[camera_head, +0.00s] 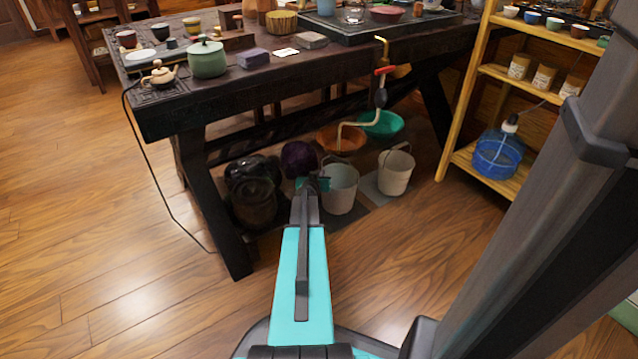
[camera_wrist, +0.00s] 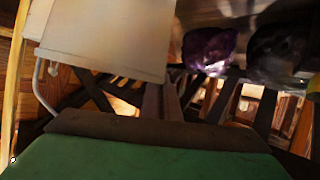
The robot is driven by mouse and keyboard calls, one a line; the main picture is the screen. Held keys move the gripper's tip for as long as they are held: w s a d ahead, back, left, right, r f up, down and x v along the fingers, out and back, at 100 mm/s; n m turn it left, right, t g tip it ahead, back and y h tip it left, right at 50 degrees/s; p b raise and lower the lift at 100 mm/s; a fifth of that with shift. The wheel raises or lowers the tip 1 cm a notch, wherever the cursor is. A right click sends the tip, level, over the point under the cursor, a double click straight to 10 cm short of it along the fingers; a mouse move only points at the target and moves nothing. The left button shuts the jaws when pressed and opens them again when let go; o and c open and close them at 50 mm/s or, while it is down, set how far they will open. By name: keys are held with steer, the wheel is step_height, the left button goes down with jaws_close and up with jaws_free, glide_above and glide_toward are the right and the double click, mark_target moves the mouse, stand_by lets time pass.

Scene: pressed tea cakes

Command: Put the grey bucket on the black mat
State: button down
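The grey bucket (camera_head: 341,192) stands upright under the dark table in the head view, just right of my gripper (camera_head: 314,184). The gripper overlaps the bucket's left rim in the picture; I cannot tell whether they touch. Its fingers are too small and dark to show whether they are open or shut. A pale bucket wall (camera_wrist: 105,35) fills the upper left of the wrist view; I cannot tell which bucket it is. A dark mat (camera_head: 352,217) shows on the floor around the grey bucket's base, mostly hidden by the bucket and my arm.
A table leg (camera_head: 218,205) stands left, a wooden shelf (camera_head: 462,100) right.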

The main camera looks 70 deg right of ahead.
steer(key=shift+f+b, duration=0.8)
steer(key=shift+f, duration=1.05)
steer(key=c, duration=2)
jaws_free()
steer(key=shift+r, duration=0.2)
steer(key=shift+v, duration=6)
